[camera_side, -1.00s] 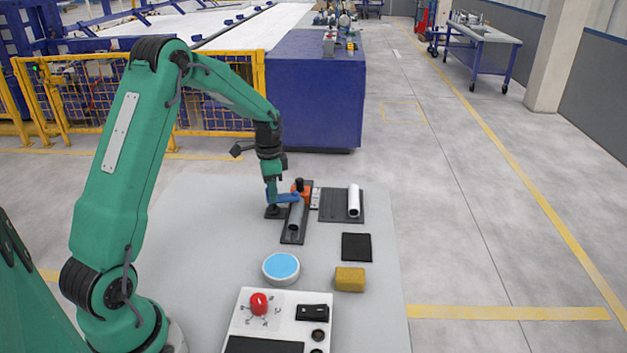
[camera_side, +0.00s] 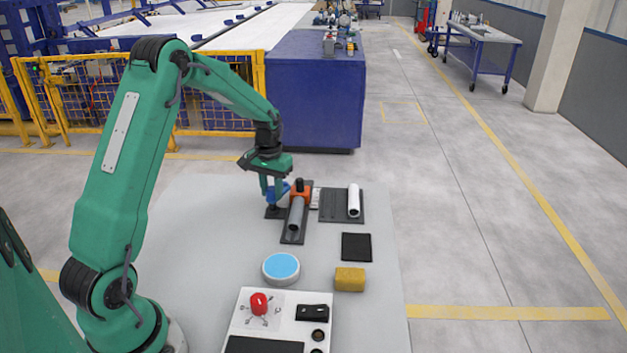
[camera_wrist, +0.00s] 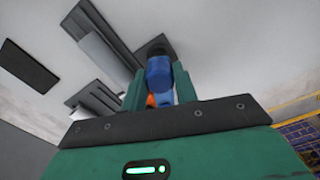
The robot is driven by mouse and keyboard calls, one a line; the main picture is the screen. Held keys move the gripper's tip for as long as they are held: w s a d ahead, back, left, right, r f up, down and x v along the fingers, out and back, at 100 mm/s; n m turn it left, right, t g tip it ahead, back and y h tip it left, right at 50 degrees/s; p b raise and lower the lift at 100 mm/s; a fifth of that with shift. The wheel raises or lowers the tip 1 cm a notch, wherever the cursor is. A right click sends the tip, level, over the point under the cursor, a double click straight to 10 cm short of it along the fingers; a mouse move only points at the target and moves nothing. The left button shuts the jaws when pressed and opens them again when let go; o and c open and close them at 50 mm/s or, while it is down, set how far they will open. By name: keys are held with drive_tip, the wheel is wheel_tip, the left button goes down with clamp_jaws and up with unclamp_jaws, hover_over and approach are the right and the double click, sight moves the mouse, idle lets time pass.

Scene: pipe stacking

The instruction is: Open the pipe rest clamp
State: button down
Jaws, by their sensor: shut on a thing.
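A grey pipe (camera_side: 296,217) lies in the rest, running towards the camera. How far the clamp is open is too small to tell.
A white pipe (camera_side: 354,201) lies on a dark plate to the right. The table's left side is clear.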

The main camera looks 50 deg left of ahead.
sight(271, 188)
drive_tip(key=n, duration=0.6)
idle(0.7)
drive_tip(key=c, duration=1.1)
unclamp_jaws()
drive_tip(key=shift+r, duration=3.95)
